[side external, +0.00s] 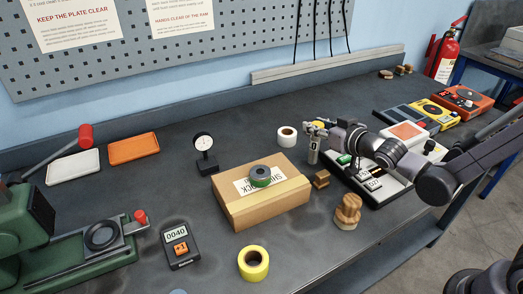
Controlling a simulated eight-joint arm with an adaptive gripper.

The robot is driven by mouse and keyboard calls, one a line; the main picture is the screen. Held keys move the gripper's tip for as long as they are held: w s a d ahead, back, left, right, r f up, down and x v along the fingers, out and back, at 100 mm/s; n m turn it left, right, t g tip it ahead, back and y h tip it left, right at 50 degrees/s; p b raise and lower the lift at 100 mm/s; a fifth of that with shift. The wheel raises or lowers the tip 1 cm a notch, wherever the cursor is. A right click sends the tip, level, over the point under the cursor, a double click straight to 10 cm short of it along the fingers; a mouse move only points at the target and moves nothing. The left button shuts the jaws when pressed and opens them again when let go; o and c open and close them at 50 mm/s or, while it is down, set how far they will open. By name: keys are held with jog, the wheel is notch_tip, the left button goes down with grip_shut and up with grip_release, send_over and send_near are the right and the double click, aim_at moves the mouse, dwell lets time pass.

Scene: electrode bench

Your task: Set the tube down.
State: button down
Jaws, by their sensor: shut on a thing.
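The tube (313,152) is a small, upright grey metallic cylinder with a dark marking on its side. It shows in the middle of the side external view, just right of the cardboard box. My gripper (316,130) is shut on the tube near its top, reaching in from the right. The tube's lower end is close to the bench top (240,140); I cannot tell whether it touches. The fingers are small here and partly hide the tube's top.
A cardboard box (285,209) with a dark, green-edged roll (260,175) on it stands to the left. A white roll (287,136), a small wooden block (321,179) and a wooden piece (347,210) are nearby. A tray of instruments (378,199) lies right.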

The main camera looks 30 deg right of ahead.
jog(key=shift+r, duration=0.8)
jog(key=shift+s+d+r, duration=0.1)
jog(key=shift+d+r, duration=0.1)
jog(key=shift+r, duration=0.85)
jog(key=s+d+r, duration=0.5)
jog(key=d+r, duration=0.1)
jog(key=d, duration=0.4)
jog(key=w+a+r+n+g+y, duration=0.1)
jog(key=w+a+n+y, duration=0.35)
jog(key=w+a, duration=1.1)
jog(key=w+a+f+y, duration=0.1)
jog(key=a+f, duration=1)
jog(key=a, duration=0.1)
jog(key=shift+w+a, duration=0.3)
jog(key=shift+a, duration=0.1)
jog(key=shift+f, duration=0.2)
